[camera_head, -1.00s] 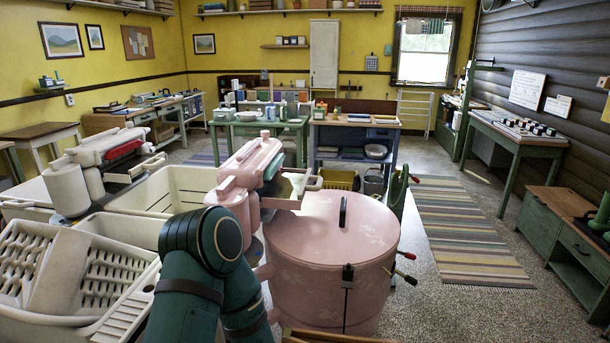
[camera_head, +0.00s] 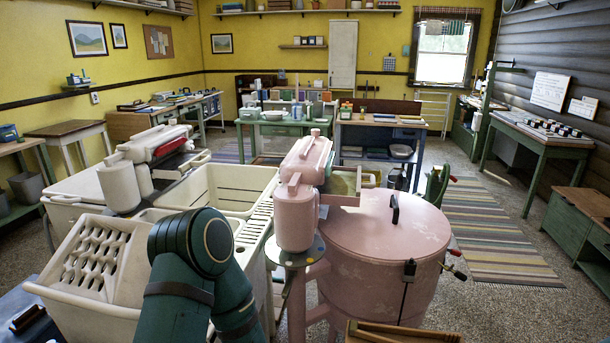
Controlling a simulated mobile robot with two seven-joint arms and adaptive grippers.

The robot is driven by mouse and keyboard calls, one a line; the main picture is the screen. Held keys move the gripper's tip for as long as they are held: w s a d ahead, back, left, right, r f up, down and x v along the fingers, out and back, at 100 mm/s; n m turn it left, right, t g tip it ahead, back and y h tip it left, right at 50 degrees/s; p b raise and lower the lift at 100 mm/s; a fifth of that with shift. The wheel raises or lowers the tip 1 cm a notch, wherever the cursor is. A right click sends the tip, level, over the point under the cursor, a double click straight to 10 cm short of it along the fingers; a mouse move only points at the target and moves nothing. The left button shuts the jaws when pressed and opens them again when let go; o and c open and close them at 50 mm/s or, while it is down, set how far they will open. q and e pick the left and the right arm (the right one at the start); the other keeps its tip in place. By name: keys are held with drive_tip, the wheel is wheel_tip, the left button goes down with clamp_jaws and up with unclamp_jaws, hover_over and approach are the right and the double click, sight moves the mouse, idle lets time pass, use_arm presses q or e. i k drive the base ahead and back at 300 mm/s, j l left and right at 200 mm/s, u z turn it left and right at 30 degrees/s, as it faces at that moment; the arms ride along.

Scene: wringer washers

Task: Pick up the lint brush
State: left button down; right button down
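I cannot pick out the lint brush with certainty. A small dark object with a brown edge (camera_head: 28,318), possibly a brush, lies at the lower left corner on a dark blue surface (camera_head: 50,330). It is partly cut by the frame edge and too small to name surely. Teal links of one of my arms rise at the bottom, left of centre, in front of the laundry tubs. Neither gripper shows, so their opening and anything in them are hidden.
A pink wringer washer (camera_head: 385,250) stands right of my arm. Cream tubs (camera_head: 225,190) and a ribbed washboard (camera_head: 100,255) stand left and behind it. A wooden piece (camera_head: 400,335) shows at the bottom edge. Open floor and a striped rug (camera_head: 490,235) lie right.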

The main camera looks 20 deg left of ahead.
sight(28, 318)
drive_tip(key=k+j, duration=0.15)
drive_tip(key=j, duration=0.55)
drive_tip(key=k+j+u, duration=0.15)
drive_tip(key=j, duration=0.55)
drive_tip(key=k+j, duration=0.1)
drive_tip(key=j, duration=0.65)
drive_tip(key=k+j+u, duration=0.15)
drive_tip(key=j, duration=0.55)
drive_tip(key=i+j, duration=0.1)
drive_tip(key=j, duration=0.35)
drive_tip(key=i+j+u, duration=0.1)
drive_tip(key=j, duration=0.3)
drive_tip(key=i+j, duration=0.1)
drive_tip(key=j, duration=0.35)
